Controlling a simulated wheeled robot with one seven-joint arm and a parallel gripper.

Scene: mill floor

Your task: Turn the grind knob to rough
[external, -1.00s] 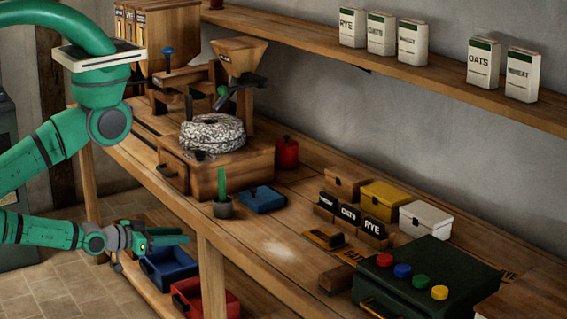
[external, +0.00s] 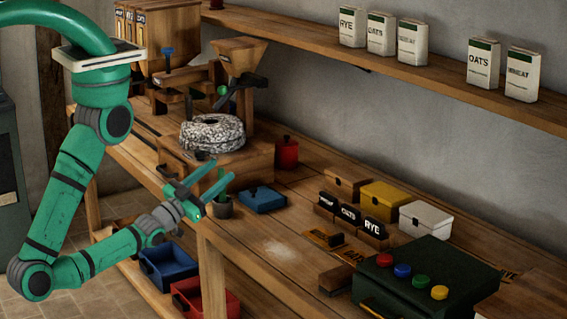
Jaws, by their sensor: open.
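The mill stands on the bench, with a speckled grey stone (external: 212,133) on a wooden base (external: 245,165) and a wooden hopper (external: 240,55) above it. Several knobs show around it: a blue-topped one (external: 168,51) at the back left and a green ball (external: 222,90) beside the hopper. I cannot tell which is the grind knob, and no rough mark is legible. My gripper (external: 224,170) is open, its green fingers pointing up and right, in front of the mill base in this view. It covers part of the base's front and its drawer. I see no contact with a knob.
A red canister (external: 287,153) stands behind. Blue (external: 168,266) and red (external: 205,298) bins are below the bench edge. The bench's middle front is mostly clear.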

